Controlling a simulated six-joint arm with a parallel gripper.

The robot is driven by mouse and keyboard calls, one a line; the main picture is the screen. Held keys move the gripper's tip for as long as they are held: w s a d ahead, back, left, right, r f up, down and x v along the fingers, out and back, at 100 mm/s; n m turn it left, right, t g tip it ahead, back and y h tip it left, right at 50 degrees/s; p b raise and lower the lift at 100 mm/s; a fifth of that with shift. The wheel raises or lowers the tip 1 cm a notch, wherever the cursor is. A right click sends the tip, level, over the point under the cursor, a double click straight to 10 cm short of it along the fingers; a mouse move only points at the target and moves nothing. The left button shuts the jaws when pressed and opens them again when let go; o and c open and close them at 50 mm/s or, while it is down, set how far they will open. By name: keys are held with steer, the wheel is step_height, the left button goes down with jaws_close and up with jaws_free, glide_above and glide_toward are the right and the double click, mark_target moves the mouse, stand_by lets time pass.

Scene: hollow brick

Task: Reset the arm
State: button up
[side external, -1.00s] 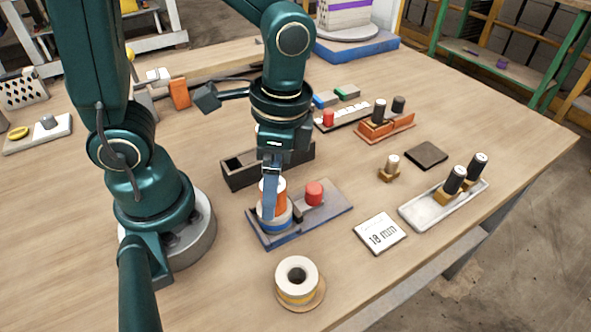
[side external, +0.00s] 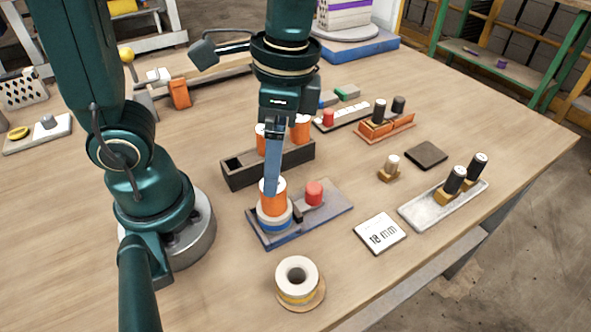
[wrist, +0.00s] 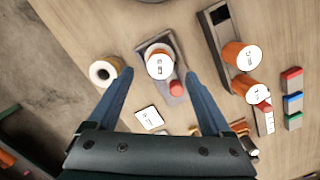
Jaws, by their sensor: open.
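My gripper (side external: 270,182) points down over the blue-grey plate (side external: 335,208). Its two blue fingers are spread apart and empty in the wrist view (wrist: 158,76). An orange cylinder with a white top (side external: 272,198) stands upright in a white and blue ring (side external: 275,222) on the plate. One finger partly hides it in the side view. In the wrist view the cylinder's white top (wrist: 159,65) lies between the fingers, below them. A red knob (side external: 314,191) stands on the same plate beside it.
A dark trough (side external: 240,172) behind holds two more orange cylinders. A white spool (side external: 297,277) and a card reading 18 mm (side external: 380,234) lie in front. A light tray (side external: 425,213) with black-capped cylinders is at the right. The table between my base and the plate is clear.

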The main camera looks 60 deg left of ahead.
steer(key=shift+w+a+r, duration=0.1)
steer(key=shift+a+r, duration=0.05)
steer(key=shift+r, duration=0.15)
steer(key=a+r+n+t, duration=0.1)
steer(key=r+n+t, duration=0.1)
steer(key=t, duration=0.1)
steer(key=shift+s+a+r+h, duration=0.2)
steer(key=shift+s+a+h, duration=0.1)
steer(key=shift+s+a, duration=0.1)
steer(key=n+t, duration=0.2)
steer(key=a+n+t, duration=0.1)
steer(key=n, duration=0.1)
steer(key=shift+a+r+n+t, duration=0.1)
steer(key=shift+r+n+t, duration=0.05)
steer(key=shift+n+t, duration=0.25)
stand_by(0.7)
